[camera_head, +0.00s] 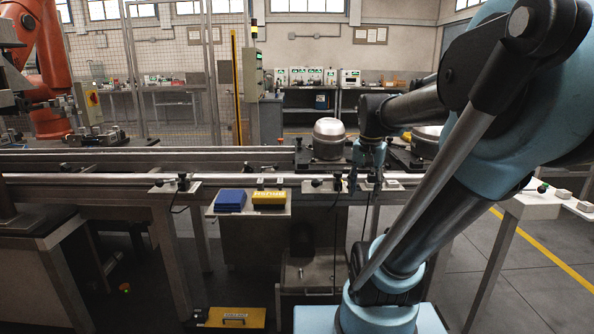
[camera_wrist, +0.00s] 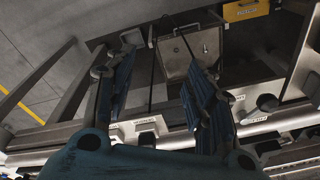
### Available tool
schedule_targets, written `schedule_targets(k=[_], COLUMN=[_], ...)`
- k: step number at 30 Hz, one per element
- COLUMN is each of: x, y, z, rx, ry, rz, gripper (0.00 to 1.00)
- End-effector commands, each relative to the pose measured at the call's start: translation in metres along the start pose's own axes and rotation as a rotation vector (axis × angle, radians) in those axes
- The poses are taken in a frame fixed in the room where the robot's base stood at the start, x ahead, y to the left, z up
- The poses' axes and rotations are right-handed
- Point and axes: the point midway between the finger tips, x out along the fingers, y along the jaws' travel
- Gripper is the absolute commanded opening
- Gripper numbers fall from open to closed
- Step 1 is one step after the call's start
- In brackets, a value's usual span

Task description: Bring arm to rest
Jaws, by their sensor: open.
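My arm rises from its base at the right of the head view and reaches left over the conveyor. My gripper (camera_head: 366,178) points down above the conveyor's near edge, with its blue fingers apart. In the wrist view, my gripper (camera_wrist: 155,65) shows two spread fingers with nothing between them. A silver compressor (camera_head: 328,140) stands upright on a dark pallet on the conveyor, just left of my gripper and apart from it in the picture. Another silver compressor (camera_head: 426,146) is partly hidden behind my arm.
The conveyor's front rail (camera_head: 110,179) crosses the view. A small shelf holds a blue box (camera_head: 230,200) and a yellow box (camera_head: 269,198). A metal bin (camera_head: 307,272) stands below, and a yellow case (camera_head: 235,317) lies low. An orange robot (camera_head: 48,65) stands at left.

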Motion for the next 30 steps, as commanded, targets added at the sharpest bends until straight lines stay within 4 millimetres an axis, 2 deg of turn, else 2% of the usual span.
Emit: schedule_targets(k=[1,6,13,18,30], x=[0.011,0.045,0.089,0.105,0.108], y=[0.005,0.021,0.038,0.045,0.046], z=[0.015,0.058,0.1,0.113,0.115], rx=[-0.049,-0.228,-0.43,-0.502,-0.515], ry=[0.005,0.026,0.051,0.06,0.062], rz=[-0.003,-0.013,-0.02,-0.021,-0.021], gripper=[0.49,0.49,0.49,0.49,0.49])
